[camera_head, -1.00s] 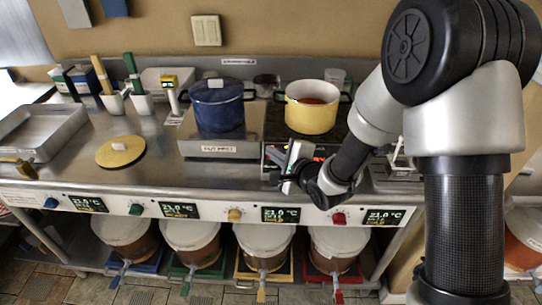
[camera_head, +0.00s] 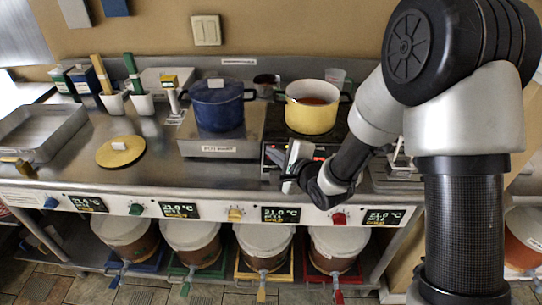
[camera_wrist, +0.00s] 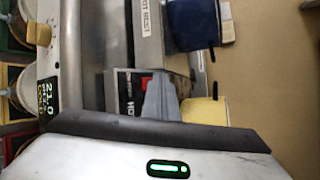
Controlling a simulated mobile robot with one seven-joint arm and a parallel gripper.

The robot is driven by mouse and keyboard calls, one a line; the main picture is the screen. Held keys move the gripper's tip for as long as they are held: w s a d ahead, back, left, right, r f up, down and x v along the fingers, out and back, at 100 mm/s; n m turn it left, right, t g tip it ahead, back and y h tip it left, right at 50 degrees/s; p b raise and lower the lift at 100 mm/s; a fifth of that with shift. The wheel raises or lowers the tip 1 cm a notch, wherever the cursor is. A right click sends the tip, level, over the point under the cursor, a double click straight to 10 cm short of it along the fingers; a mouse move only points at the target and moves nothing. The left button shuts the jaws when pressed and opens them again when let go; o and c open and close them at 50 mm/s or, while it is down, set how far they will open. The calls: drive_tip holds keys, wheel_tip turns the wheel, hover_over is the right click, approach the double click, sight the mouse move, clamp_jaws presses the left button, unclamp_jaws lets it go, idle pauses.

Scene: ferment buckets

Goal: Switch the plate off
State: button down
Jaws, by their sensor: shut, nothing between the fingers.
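The hot plate (camera_head: 272,155) stands under the yellow pot (camera_head: 310,117), with its dark top and front panel partly hidden by my arm. In the wrist view its dark front panel (camera_wrist: 124,88) shows a red part (camera_wrist: 146,82) and part of a label starting "HO". In the wrist view a grey finger of my gripper (camera_wrist: 160,100) overlaps the panel beside the red part. I cannot tell whether it touches, or whether the plate is on.
A blue pot (camera_head: 218,107) stands on a steel block (camera_head: 205,149) labelled "HOT REST", left of the plate. A yellow lid (camera_head: 120,151) lies on the counter. Knobs and displays line the counter's front edge (camera_head: 235,214), with several buckets below. The counter between lid and block is clear.

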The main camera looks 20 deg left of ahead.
drive_tip(key=shift+w+f+b, duration=0.25)
drive_tip(key=shift+f+b, duration=0.05)
drive_tip(key=shift+f, duration=0.05)
drive_tip(key=shift+w+a+f+b, duration=0.1)
drive_tip(key=shift+w+f+b, duration=0.05)
drive_tip(key=shift+f+b, duration=0.25)
idle(0.6)
drive_tip(key=shift+r, duration=0.15)
drive_tip(key=shift+s+r+p, duration=0.4)
drive_tip(key=shift+r+p, duration=0.25)
drive_tip(key=shift+r, duration=0.1)
drive_tip(key=s+r+p, duration=0.2)
drive_tip(key=r, duration=0.1)
drive_tip(key=s+d+r+p, duration=0.1)
drive_tip(key=r, duration=0.1)
drive_tip(key=shift+p, duration=0.4)
drive_tip(key=shift+w, duration=0.1)
idle(0.3)
